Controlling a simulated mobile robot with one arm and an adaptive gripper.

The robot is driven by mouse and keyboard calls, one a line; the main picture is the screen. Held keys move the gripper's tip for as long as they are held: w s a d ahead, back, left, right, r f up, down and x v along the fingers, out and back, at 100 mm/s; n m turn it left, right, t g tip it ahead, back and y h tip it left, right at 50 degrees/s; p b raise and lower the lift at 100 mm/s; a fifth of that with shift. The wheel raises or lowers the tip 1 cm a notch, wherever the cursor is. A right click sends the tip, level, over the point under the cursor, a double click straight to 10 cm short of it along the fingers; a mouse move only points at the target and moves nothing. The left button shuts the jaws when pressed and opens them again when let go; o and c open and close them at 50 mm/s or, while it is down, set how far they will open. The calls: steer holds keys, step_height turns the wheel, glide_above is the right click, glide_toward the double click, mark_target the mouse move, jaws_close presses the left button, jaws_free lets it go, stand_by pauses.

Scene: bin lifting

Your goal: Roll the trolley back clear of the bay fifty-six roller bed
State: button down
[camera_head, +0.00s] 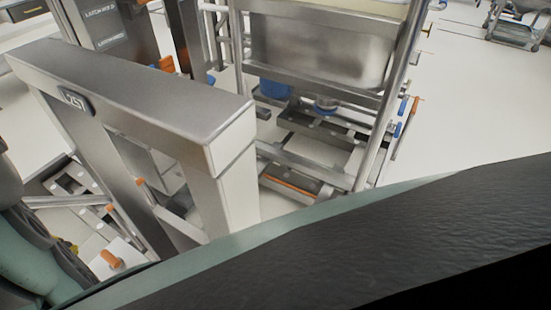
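A large steel bin (322,50) sits in a tubular steel frame (392,85) at the upper middle. Blue and orange handles (410,107) stick out on the frame's right side. Under the bin are dark low beams (318,128) and a low bar with an orange strip (290,186). A second wheeled steel trolley (512,25) stands far off at the top right. I cannot tell which is the task's trolley, and no bay fifty-six label is readable. My gripper is not in view.
A thick steel post-and-beam frame (150,82) with a small number plate (75,100) stands close at left. A dark labelled column (98,28) rises behind it. Orange-handled fittings (112,259) lie low at left. Pale floor (470,105) is open to the right.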

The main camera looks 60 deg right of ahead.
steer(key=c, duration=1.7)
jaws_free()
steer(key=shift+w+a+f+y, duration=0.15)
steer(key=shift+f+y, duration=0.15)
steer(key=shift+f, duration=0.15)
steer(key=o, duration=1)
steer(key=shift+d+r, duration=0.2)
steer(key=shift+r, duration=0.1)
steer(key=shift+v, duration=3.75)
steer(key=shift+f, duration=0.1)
